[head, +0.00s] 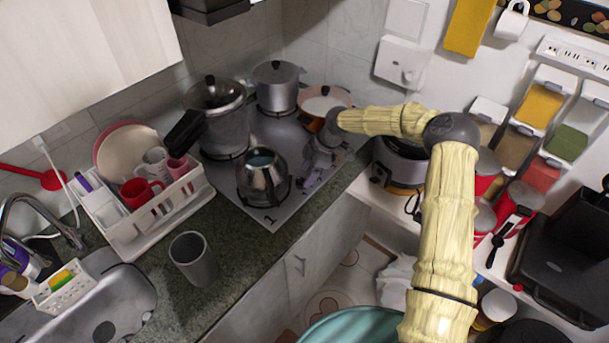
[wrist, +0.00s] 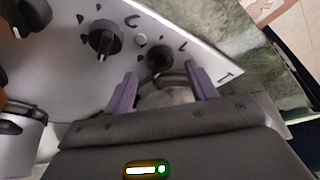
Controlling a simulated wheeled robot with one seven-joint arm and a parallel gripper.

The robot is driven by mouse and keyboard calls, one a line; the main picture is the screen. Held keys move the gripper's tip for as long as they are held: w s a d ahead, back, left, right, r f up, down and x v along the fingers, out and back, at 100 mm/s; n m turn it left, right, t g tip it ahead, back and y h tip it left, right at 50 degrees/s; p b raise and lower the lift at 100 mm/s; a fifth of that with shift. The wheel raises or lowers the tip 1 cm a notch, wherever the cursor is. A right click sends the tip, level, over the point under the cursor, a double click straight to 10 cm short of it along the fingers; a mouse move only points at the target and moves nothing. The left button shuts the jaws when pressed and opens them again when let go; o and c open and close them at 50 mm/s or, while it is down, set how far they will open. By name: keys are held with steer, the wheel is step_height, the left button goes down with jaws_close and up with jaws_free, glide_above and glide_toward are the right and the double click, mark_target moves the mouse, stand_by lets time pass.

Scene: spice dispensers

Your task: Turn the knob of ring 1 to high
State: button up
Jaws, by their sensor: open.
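The stove top (head: 268,128) is a light metal plate with a "1" marked at its front corner. In the wrist view a row of black knobs sits on the plate (wrist: 185,30). The nearest knob (wrist: 157,57) lies just beyond and between my fingertips. A second knob (wrist: 104,38) is to its left, and part of another (wrist: 26,14) shows at the top left. A mark like a "1" is near the plate's edge, right of the nearest knob. My gripper (wrist: 162,74) is open, its purple fingers apart; contact with the knob cannot be told. In the head view my gripper (head: 312,176) is low over the stove's right side, hiding the knobs.
A steel kettle (head: 262,178) stands at the stove's front. A tall pot (head: 224,125), a grey pot (head: 277,90) and an orange pan (head: 312,122) stand farther back. A grey cup (head: 194,258) and white dish rack (head: 132,226) are left. A cooker (head: 402,168) stands right.

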mark_target(303, 180)
steer(key=shift+p+x, duration=0.3)
steer(key=shift+x, duration=1.25)
steer(key=c, duration=1)
steer(key=shift+m+b, duration=0.4)
steer(key=shift+b, duration=0.05)
steer(key=m+t+b, duration=0.1)
steer(key=m+b, duration=0.1)
steer(key=m+t+b, duration=0.1)
steer(key=m+b, duration=0.1)
steer(key=m, duration=0.1)
steer(key=shift+s+a+f, duration=0.1)
steer(key=shift+s+f, duration=0.05)
steer(key=shift+s, duration=0.05)
steer(key=shift+s+r+m+t+h+b, duration=0.1)
steer(key=shift+m+t+h+b, duration=0.3)
steer(key=shift+m+b, duration=0.55)
steer(key=shift+r+m+t+h+b, duration=0.1)
steer(key=shift+m+t+h+b, duration=0.1)
steer(key=shift+m+t+b, duration=0.65)
steer(key=shift+m+g, duration=0.3)
steer(key=shift+g, duration=0.05)
